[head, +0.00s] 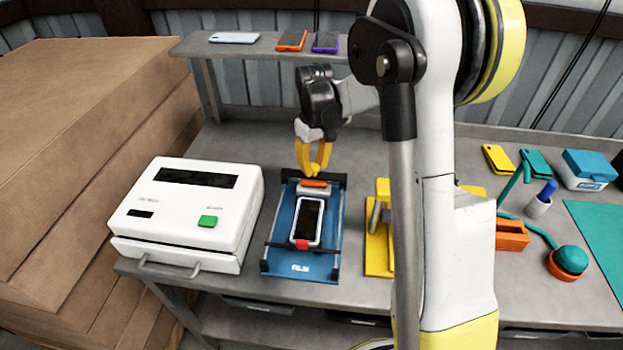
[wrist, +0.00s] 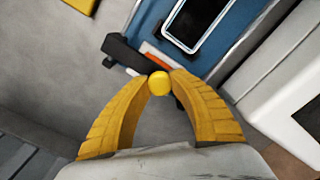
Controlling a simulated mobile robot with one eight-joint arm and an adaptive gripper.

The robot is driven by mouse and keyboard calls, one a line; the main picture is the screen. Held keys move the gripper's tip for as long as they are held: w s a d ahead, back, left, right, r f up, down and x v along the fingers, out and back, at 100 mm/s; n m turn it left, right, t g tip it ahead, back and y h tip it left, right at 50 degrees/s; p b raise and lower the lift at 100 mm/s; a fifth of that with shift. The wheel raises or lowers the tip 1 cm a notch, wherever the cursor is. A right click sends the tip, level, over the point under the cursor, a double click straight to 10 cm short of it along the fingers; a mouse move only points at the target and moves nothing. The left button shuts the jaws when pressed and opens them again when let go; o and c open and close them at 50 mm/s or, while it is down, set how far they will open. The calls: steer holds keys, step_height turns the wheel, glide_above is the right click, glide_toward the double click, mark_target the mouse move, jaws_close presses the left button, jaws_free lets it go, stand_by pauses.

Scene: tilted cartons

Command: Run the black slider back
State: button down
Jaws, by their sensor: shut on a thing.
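The black slider (head: 340,181) lies across the far end of the blue film jig (head: 322,258), over its two dark side rails. It carries an orange strip (head: 314,183) and a white bar. My gripper (head: 313,172) is above it, shut on a round yellow knob (wrist: 159,83) that appears to belong to the slider. In the wrist view the black slider (wrist: 120,49) shows just beyond the fingertips. A white-framed phone (head: 309,220) with a dark screen lies on the jig in front of the slider, with a red piece (head: 302,244) at its near end.
A white machine with a green button (head: 208,221) stands close left of the jig. A yellow fixture (head: 379,246) stands right, partly hidden by my arm. A shelf (head: 257,48) with several phones is behind. Bare table lies behind the jig.

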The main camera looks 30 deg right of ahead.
mark_target(315, 164)
steer(key=shift+w+d, duration=0.2)
steer(key=shift+w, duration=0.15)
steer(key=c, duration=1.5)
jaws_free()
steer(key=o, duration=0.4)
steer(key=shift+w+d, duration=0.1)
steer(key=shift+w, duration=0.05)
steer(key=shift+o, duration=0.2)
steer(key=shift+r, duration=0.1)
step_height(315, 164, up, 12)
